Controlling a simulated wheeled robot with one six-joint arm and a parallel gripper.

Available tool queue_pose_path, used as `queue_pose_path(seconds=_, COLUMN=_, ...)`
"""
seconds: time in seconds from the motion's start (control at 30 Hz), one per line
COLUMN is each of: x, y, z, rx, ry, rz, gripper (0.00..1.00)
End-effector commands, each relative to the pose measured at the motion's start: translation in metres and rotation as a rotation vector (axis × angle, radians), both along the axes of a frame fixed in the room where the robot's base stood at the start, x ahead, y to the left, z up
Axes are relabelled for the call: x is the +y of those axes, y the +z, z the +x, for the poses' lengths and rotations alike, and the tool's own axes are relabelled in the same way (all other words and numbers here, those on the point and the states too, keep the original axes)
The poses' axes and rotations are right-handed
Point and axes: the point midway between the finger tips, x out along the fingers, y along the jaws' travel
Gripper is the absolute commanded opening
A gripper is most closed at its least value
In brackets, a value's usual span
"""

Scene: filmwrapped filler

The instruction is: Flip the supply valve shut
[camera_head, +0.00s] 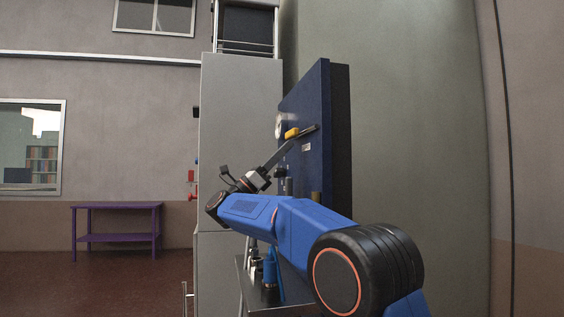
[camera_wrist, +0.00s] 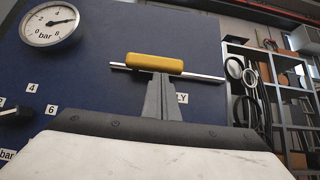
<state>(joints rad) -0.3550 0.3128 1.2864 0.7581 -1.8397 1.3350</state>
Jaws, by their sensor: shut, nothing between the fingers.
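The supply valve has a yellow lever handle (camera_wrist: 154,63) that lies along a thin silver pipe (camera_wrist: 205,77) on a dark blue panel. In the head view the yellow handle (camera_head: 291,133) shows on the panel's face, in line with the pipe. My gripper (camera_wrist: 162,78) is shut and empty, its grey fingers pointing at the panel just below the handle. I cannot tell whether the fingertips touch the handle or pipe. In the head view my gripper (camera_head: 294,143) reaches up to the handle. A white label (camera_wrist: 182,98), partly hidden by the fingers, ends in "LY".
A round pressure gauge (camera_wrist: 50,22) sits upper left of the handle, its needle pointing right. A dark knob (camera_wrist: 15,114) with a number scale is lower left. The blue panel (camera_head: 312,95) stands beside a grey cabinet (camera_head: 240,120). A purple table (camera_head: 117,207) is far left.

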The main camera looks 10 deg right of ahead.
Motion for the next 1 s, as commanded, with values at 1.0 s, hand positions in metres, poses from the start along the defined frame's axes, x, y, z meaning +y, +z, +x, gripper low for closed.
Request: queue_pose_path(seconds=1.0, x=-0.0001, y=0.0082, z=-0.0082, rx=0.132, ry=0.0, rz=0.0, gripper=0.0)
